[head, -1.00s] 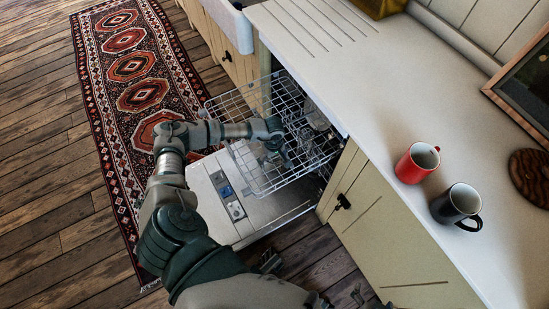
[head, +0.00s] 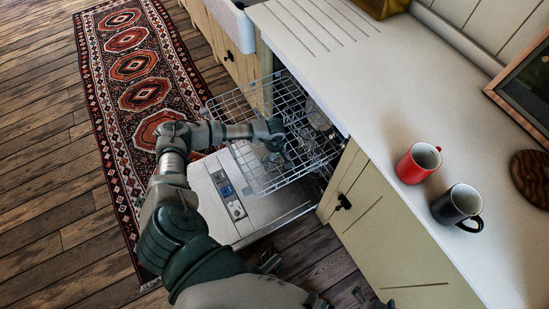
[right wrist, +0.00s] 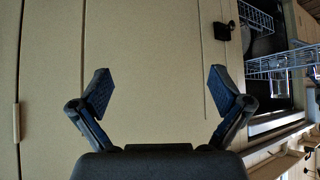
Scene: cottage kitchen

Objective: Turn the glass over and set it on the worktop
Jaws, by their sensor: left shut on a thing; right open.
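My left gripper (head: 280,155) reaches over the dishwasher's pulled-out wire rack (head: 248,170) in the head view. It is shut on the glass, which is see-through and mostly lost behind the fingers and the wires, so I cannot tell which way up it is. The pale worktop (head: 375,110) runs along the right, above the rack. My right gripper (right wrist: 158,78) is open and empty in the right wrist view, facing a cream cupboard door.
A red mug (head: 412,166) and a black mug (head: 452,207) stand on the worktop. Clear glassware (head: 318,120) sits deeper in the rack. The open dishwasher door (head: 222,190) lies below. Bare worktop stretches left of the mugs. A framed picture (head: 525,85) is at the right.

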